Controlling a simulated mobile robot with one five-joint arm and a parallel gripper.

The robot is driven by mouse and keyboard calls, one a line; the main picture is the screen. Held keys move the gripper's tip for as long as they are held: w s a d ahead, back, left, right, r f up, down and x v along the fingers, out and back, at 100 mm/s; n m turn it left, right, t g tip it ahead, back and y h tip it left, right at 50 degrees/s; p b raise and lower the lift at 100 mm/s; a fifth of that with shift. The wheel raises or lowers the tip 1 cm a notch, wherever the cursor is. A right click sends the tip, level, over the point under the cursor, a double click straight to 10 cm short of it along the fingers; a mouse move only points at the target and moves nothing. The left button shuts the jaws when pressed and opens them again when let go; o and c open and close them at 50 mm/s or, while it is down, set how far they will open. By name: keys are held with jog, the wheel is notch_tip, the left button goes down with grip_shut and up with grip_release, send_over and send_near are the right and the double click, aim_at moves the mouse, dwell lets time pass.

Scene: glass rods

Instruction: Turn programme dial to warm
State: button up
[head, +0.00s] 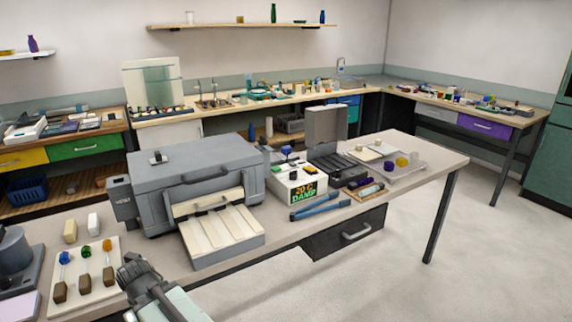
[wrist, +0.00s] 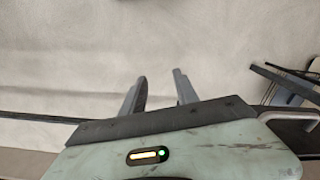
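A white control box (head: 285,188) stands on the near bench, with a display (head: 304,192) on its front that reads "20 C DAMP". A small blue knob (head: 287,150) shows on or just behind its top. I cannot tell whether this is the programme dial, and no "warm" mark is readable. My gripper (head: 132,268) is at the lower left of the head view, well to the left of the box and apart from it. In the wrist view its two fingers (wrist: 159,80) are spread with nothing between them.
A large grey machine (head: 195,165) with a slatted open tray (head: 222,225) stands between my gripper and the box. Blue tongs (head: 320,208) lie before the box; an open dark case (head: 335,165) stands right of it. A board of colored rods (head: 98,285) is left. Floor at right is clear.

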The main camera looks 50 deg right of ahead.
jog(key=shift+w+a+r, duration=0.1)
jog(key=shift+a, duration=0.2)
